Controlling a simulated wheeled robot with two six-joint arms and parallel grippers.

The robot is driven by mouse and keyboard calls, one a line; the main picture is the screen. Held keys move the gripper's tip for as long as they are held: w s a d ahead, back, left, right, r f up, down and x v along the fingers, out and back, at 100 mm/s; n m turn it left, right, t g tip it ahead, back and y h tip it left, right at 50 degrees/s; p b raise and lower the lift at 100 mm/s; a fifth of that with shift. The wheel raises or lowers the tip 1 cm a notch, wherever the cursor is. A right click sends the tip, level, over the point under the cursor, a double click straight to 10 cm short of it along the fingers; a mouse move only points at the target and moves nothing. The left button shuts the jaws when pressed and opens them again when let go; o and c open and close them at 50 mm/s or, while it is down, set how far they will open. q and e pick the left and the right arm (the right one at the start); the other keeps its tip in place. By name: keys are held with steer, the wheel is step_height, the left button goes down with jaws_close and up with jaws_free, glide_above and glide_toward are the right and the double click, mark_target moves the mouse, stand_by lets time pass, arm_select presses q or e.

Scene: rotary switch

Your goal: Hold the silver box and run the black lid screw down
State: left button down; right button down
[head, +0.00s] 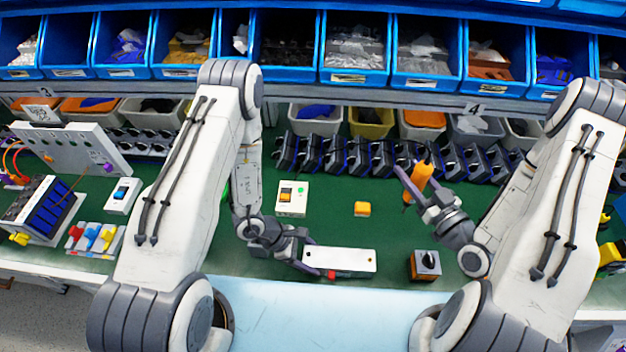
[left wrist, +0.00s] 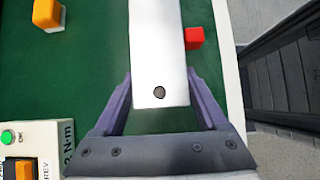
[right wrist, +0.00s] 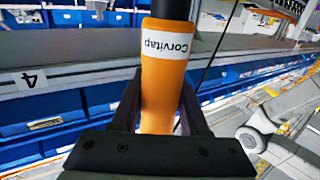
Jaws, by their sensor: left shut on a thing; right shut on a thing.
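The silver box (head: 345,260) is a long pale box lying on the green mat. My left gripper (head: 308,262) is shut on its left end, with a finger on each side in the left wrist view (left wrist: 160,100). A dark round spot (left wrist: 159,92), apparently the black lid screw, is on the top near the gripped end. A red part (left wrist: 194,38) sticks out from one long side. My right gripper (head: 412,188) is shut on an orange screwdriver (right wrist: 165,75) marked "Corvitap", held up to the right of the box. The driver's tip is out of the right wrist view.
A white control box (head: 291,198) with an orange switch and green button stands behind the silver box. A yellow-orange block (head: 362,209) lies behind too. A rotary switch (head: 426,264) in an orange-sided housing stands to the right.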

arm_select(q)
jaws_free()
